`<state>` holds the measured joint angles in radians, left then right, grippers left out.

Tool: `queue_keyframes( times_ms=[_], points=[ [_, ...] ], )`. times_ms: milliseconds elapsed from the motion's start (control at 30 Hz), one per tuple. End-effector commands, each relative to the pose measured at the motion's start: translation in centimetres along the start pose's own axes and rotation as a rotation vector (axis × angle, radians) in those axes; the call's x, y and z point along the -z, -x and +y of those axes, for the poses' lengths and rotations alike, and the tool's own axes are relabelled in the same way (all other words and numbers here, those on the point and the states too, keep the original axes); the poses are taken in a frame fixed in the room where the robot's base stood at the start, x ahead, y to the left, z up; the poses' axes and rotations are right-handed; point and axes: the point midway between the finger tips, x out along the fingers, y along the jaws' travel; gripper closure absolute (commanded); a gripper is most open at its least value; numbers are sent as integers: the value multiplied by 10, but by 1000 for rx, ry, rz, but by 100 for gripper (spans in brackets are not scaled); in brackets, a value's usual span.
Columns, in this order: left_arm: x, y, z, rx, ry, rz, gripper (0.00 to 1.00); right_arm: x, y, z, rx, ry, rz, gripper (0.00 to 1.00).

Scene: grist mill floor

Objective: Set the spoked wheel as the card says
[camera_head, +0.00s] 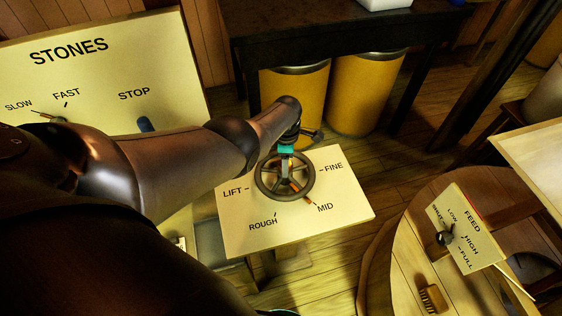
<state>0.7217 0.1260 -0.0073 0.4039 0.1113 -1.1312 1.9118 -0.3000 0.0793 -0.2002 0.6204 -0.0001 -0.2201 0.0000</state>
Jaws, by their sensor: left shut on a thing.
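The spoked wheel (262,186) is dark and sits on a cream panel (240,236) marked LIFT, FINE, MID and ROUGH. An orange pointer (309,199) sticks out at the wheel's lower right, toward the MID mark. My left gripper (287,153), with a teal part, comes down from above and is shut on the wheel at its upper rim. The gripper hides part of the rim. I cannot make out a card giving a setting. My right gripper is not in view.
A STONES panel (150,70) with SLOW, FAST and STOP stands at the left, partly behind my arm. A FEED panel (482,246) with a dark knob stands on a round wooden top (390,255) at the right, near a brush (432,298). Yellow bins (362,95) stand behind.

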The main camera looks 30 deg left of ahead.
Motion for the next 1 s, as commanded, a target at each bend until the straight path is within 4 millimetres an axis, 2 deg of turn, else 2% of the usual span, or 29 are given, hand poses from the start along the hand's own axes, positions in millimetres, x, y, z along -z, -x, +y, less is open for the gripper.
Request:
queue_keyframes(
  times_ms=[700, 733, 1000],
  points=[
    [-4, 1, 1, -2, 67, 7, 100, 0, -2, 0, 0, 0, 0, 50],
    [-4, 1, 1, -2, 66, 7, 45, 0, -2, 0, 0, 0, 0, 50],
    [-6, 0, 1, -1, 66, 3, 16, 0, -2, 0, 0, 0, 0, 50]
  ],
)
